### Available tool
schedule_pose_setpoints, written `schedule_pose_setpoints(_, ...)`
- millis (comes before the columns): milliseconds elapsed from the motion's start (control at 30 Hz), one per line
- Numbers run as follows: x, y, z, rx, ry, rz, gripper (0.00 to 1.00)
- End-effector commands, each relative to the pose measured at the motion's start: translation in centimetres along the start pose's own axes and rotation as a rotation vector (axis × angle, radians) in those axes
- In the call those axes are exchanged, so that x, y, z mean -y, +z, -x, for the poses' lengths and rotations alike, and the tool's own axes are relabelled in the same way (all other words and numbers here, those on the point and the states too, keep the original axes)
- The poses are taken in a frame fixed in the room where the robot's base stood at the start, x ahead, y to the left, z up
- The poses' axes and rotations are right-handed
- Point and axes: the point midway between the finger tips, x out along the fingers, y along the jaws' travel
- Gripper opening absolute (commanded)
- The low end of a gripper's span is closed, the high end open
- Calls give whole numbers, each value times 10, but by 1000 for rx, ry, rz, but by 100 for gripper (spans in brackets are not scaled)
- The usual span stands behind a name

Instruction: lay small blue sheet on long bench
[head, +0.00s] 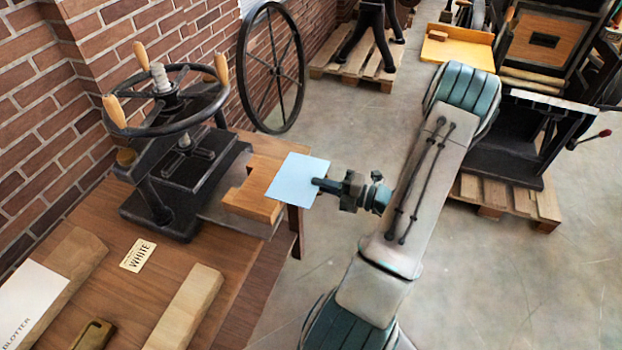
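The small blue sheet (291,188) is light blue, flat and roughly square. It is at the middle of the head view, over or just above the right end of a wooden board beside the press. My gripper (322,186) reaches in from the right and its fingers meet the sheet's right edge, seemingly shut on it. I cannot tell whether the sheet touches the board beneath. The brown wooden bench (240,300) runs along the lower left; I cannot tell whether it is the long bench.
A black hand press (180,170) with a wheel stands on the bench by the brick wall. A WHITE card (138,255), wooden blocks (185,308) and a BLOTTER pack (35,300) lie nearer. Other presses (520,150) stand on pallets at right. Open concrete floor lies between.

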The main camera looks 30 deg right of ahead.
Motion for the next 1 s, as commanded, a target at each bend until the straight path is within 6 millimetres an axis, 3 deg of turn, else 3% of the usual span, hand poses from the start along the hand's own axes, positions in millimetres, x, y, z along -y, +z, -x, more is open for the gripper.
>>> schedule_pose_setpoints(700,0,1,87,2,-1,0,0)
schedule_pose_setpoints(1000,0,0,103,0,-1,-1,0)
